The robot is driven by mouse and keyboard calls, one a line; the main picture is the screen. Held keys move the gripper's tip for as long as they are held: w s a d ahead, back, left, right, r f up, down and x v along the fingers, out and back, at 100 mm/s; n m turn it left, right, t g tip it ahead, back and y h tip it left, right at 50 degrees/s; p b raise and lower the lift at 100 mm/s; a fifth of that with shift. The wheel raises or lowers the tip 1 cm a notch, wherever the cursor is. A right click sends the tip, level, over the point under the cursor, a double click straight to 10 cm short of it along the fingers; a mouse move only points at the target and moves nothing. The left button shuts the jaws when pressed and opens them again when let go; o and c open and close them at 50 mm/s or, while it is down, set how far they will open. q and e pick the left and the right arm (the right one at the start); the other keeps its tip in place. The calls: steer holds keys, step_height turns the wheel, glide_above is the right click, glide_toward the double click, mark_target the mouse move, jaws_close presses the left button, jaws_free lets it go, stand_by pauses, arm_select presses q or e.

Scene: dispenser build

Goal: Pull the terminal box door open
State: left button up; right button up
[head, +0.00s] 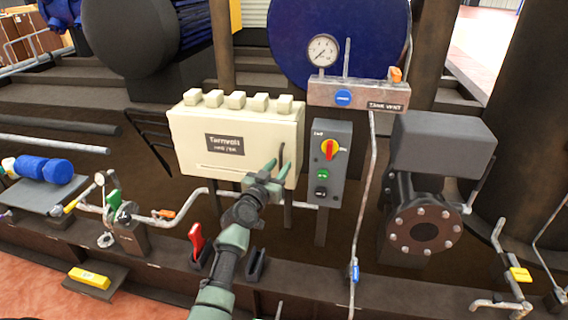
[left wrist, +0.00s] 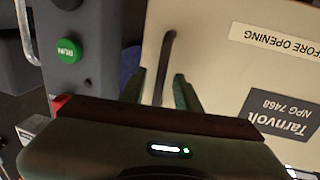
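The cream terminal box (head: 190,150) stands upright in the middle of the head view, with a dark "Tarnvolt" label on its door. A dark vertical bar handle (head: 282,153) sits near the door's right edge. The door looks shut. My left gripper (head: 270,168) is open in front of the handle. In the left wrist view, the handle (left wrist: 166,58) shows between the two separated fingers of my left gripper (left wrist: 160,88); I see no finger contact.
A grey control post (head: 328,185) with a red-yellow knob and green button stands close right of the box. A gauge (head: 323,50) and tank vent manifold (head: 350,93) are above it. A red lever (head: 196,238) and pipes lie below left.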

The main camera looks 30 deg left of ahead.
arm_select(q)
jaws_close()
stand_by(1.5)
